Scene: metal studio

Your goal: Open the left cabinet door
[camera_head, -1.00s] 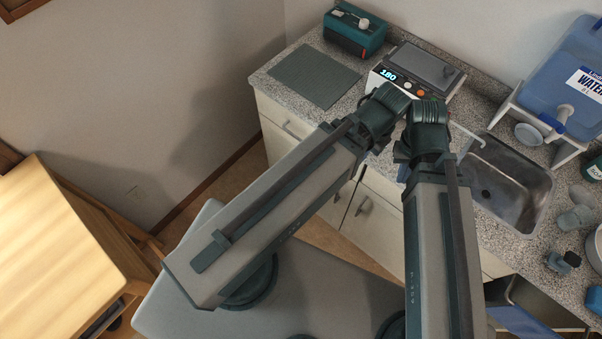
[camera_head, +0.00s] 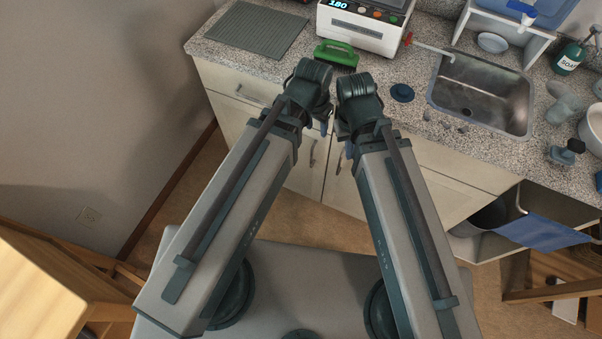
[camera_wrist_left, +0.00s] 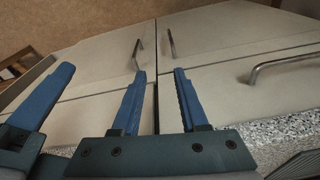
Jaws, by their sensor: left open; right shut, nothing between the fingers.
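The left cabinet door (camera_head: 304,178) is pale and appears shut, with a bar handle (camera_head: 312,153) near its seam with the right door. In the upside-down left wrist view this door (camera_wrist_left: 225,25) is right of the seam, its handle (camera_wrist_left: 171,43) beyond my fingertips. My left gripper (camera_head: 323,127) is in front of the cabinet's upper part, its fingers mostly hidden by the wrist. In the wrist view its blue fingers (camera_wrist_left: 160,72) are open and empty, apart from the handle. My right gripper (camera_head: 349,150) is close beside it, shut, by the right door's handle (camera_head: 339,161).
A drawer handle (camera_head: 249,96) projects above the left door.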

